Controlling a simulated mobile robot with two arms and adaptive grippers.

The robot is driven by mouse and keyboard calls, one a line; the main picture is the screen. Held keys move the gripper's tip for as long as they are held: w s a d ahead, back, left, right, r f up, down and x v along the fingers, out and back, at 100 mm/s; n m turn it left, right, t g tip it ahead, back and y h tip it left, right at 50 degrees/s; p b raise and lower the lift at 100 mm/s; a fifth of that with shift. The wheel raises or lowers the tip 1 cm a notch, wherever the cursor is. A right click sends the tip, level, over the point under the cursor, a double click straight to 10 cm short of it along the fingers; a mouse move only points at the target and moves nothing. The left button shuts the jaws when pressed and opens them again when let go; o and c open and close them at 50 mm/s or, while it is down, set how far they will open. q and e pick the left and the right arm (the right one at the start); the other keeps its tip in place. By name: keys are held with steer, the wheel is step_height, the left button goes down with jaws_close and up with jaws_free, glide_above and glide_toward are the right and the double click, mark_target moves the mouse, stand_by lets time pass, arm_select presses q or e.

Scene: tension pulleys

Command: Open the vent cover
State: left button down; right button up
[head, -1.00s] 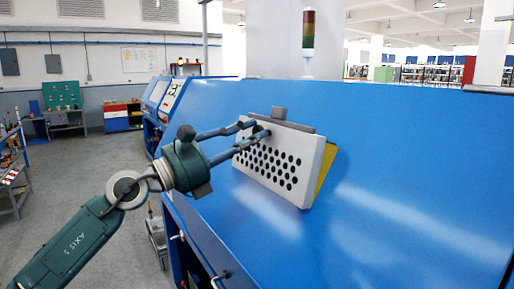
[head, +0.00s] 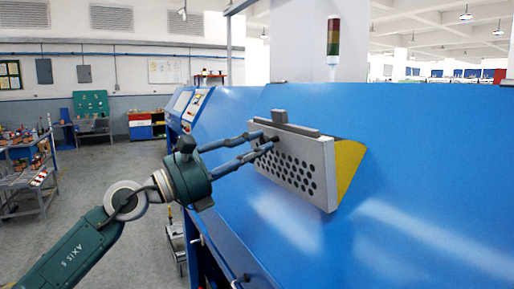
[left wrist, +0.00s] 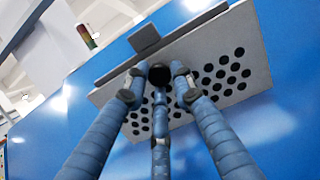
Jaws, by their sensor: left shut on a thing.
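The vent cover (head: 297,178) is a pale grey plate with rows of dark round holes on the blue machine. It is tilted out from the machine, and a yellow side piece (head: 347,166) shows behind its right edge. A dark grey strip with a small block (head: 280,117) runs along its top. My left gripper (head: 266,143) is shut on the vent cover near its upper left. In the left wrist view the fingers (left wrist: 160,75) meet at the cover (left wrist: 205,62) below its top edge; the exact grip point is hidden by the fingers. My right gripper is not in view.
The blue machine (head: 420,190) fills the right side with a sloped front face. A red and green signal light (head: 333,38) stands above it. Open grey floor (head: 105,185) lies to the left, with a cart (head: 30,185) at the far left.

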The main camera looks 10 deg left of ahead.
arm_select(q)
steer(key=shift+d+f, duration=0.2)
steer(key=shift+f, duration=0.6)
steer(key=c, duration=1.5)
jaws_free()
steer(key=shift+o, duration=0.2)
steer(key=shift+w+d, duration=0.15)
steer(key=shift+w, duration=0.15)
steer(key=shift+r, duration=0.15)
steer(key=shift+s+r, duration=0.1)
steer(key=shift+s, duration=0.05)
steer(key=v, duration=1.2)
